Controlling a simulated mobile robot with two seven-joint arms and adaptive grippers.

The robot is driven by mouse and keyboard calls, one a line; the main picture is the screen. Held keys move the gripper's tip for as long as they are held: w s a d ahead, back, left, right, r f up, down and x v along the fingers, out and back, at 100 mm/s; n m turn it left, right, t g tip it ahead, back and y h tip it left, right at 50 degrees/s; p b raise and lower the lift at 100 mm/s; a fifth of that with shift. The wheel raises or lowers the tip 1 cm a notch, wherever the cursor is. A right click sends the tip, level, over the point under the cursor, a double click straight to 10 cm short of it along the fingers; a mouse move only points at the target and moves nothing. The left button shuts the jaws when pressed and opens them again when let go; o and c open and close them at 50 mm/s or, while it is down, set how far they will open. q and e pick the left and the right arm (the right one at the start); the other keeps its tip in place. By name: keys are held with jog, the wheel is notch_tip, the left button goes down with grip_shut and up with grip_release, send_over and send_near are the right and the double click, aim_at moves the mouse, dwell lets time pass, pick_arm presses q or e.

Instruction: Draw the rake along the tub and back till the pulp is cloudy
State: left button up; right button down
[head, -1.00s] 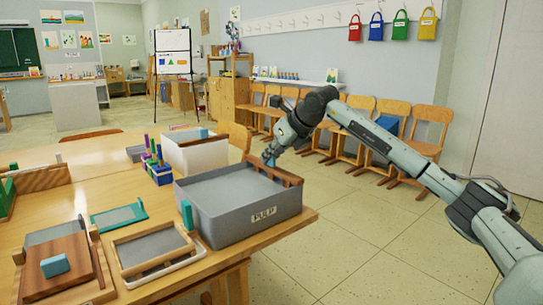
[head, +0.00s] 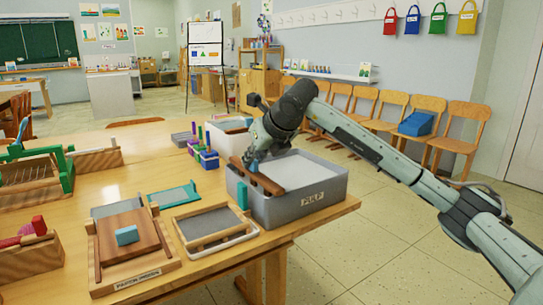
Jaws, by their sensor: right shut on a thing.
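The grey tub (head: 280,209), labelled PULP, stands at the table's right edge. Its pulp (head: 308,172) is a flat, even pale grey surface. The rake (head: 264,183) is a reddish-brown wooden bar that lies across the tub's left end. My right gripper (head: 253,166) is over that end and shut on the rake; its fingertips are small and partly hidden. Whether the rake's underside dips into the pulp is hidden. My left gripper is not in view.
A green block (head: 242,195) is at the tub's left front corner. A framed screen (head: 213,224) and a wooden press (head: 130,245) lie to the left. Behind are a white bin (head: 229,140) and blue holders with coloured sticks (head: 206,158). Chairs (head: 426,121) line the wall.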

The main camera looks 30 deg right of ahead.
jog(key=shift+a, duration=0.95)
jog(key=shift+s+a, duration=0.1)
jog(key=c, duration=1.6)
grip_release()
jog(key=shift+o, duration=0.2)
jog(key=shift+r, duration=0.1)
jog(key=v, duration=1.2)
